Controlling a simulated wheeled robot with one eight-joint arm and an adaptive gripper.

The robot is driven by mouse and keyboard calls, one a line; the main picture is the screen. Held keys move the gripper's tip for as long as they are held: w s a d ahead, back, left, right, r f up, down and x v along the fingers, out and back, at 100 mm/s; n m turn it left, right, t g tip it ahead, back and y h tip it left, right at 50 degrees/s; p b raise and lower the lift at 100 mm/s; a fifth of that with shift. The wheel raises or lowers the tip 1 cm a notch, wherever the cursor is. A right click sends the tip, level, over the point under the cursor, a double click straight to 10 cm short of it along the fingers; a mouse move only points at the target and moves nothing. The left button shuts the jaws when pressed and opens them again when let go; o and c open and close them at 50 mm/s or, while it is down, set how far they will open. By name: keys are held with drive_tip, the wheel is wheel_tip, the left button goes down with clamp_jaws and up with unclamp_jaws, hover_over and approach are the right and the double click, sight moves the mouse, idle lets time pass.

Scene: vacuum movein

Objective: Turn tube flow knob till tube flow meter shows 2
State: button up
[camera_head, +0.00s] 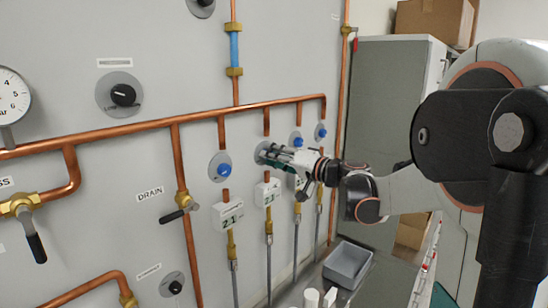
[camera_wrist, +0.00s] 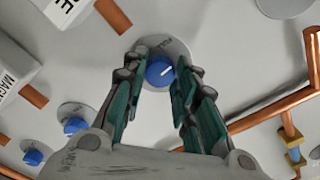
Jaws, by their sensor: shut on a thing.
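My gripper (camera_head: 270,153) reaches the panel at the second blue knob from the left and mostly hides it in the head view. In the wrist view my gripper (camera_wrist: 160,66) has its green-padded fingers on both sides of the blue knob (camera_wrist: 160,71), shut on it. The knob has a white pointer line and sits on a round grey plate (camera_wrist: 176,48). Below the held knob is a white flow meter (camera_head: 268,193); its display seems to start with 2, but the digits are too small to read surely. Its labelled box (camera_wrist: 68,10) is partly in the wrist view.
Another blue knob (camera_head: 222,170) with its meter (camera_head: 228,216) is at left. Two more knobs, (camera_head: 297,141) and (camera_head: 321,132), are at right. A copper pipe (camera_head: 200,115) runs above. A grey bin (camera_head: 347,263) stands below.

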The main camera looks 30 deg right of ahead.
drive_tip(key=o, duration=1.1)
drive_tip(key=v, duration=1.2)
